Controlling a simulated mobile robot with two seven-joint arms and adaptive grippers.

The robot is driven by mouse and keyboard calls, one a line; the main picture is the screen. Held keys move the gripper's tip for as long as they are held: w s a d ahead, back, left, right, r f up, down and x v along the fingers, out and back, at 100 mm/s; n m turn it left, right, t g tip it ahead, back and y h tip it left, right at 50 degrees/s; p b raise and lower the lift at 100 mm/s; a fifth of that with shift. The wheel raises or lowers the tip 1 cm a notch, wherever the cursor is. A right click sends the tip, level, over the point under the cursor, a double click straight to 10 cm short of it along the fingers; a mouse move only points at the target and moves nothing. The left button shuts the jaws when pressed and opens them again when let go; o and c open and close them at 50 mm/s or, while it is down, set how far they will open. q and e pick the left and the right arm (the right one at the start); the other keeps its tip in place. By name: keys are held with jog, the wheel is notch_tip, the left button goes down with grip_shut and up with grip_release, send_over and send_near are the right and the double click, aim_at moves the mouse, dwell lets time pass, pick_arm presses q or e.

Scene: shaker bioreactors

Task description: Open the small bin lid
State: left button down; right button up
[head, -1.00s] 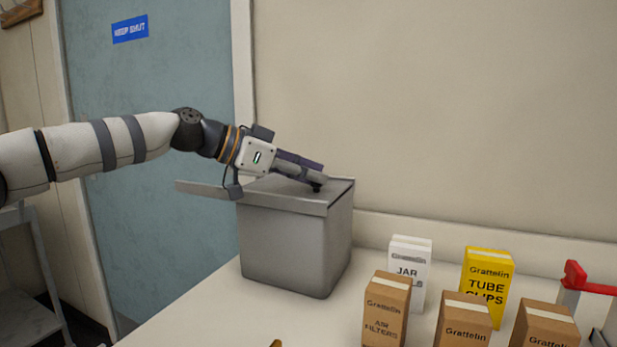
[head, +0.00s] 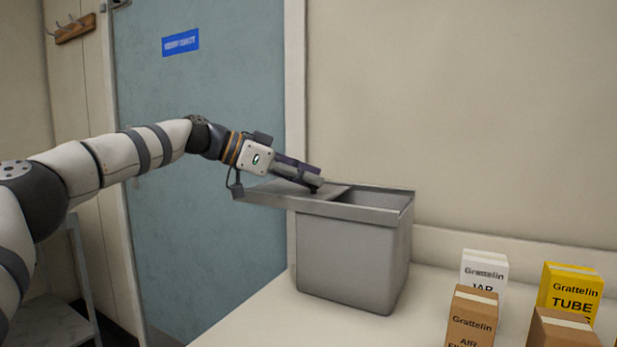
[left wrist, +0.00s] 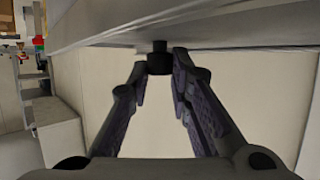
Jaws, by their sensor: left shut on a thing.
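The small grey bin (head: 350,262) stands upright on the white table, left of the boxes. Its flat grey lid (head: 334,192) lies level in rails that stick out past the bin's left side. The lid is slid partly to the left, and a dark gap shows at the right of the bin top. My left gripper (head: 317,185) is shut on the lid's small dark knob (left wrist: 159,62), which also shows between the fingertips in the left wrist view. My right gripper is not in view.
White (head: 484,272), yellow (head: 570,292) and brown (head: 472,318) boxes stand on the table (head: 265,318) at the right. A wall rises behind the bin. A blue door (head: 210,230) is at the left, behind my arm.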

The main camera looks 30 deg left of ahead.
pick_arm(q)
jog(key=c, duration=1.5)
grip_release()
jog(key=shift+f, duration=0.15)
jog(key=shift+o, duration=0.2)
jog(key=shift+a, duration=0.1)
jog(key=v, duration=1.2)
